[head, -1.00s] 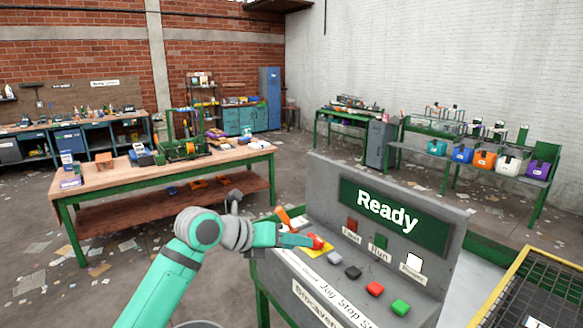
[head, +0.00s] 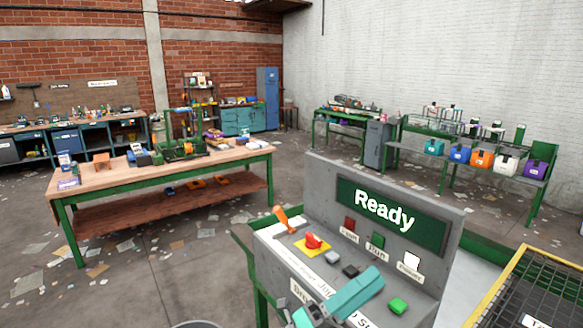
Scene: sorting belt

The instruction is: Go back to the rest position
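My gripper (head: 372,280) is in the head view at the bottom centre, in front of the grey control panel (head: 325,180). It points up and to the right over the lower row of buttons and hides one of them. I see its teal fingers side-on, so the gap between them does not show. Nothing is seen held in it. A red knob on a yellow plate (head: 313,242) sits on the panel, clear of the gripper. The screen (head: 385,213) reads "Ready".
An orange lever (head: 281,218) stands at the panel's left. A green button (head: 398,305) is just right of my gripper. A yellow-framed mesh guard (head: 520,262) is at the right. A wooden workbench (head: 110,182) stands at the left, with open floor between.

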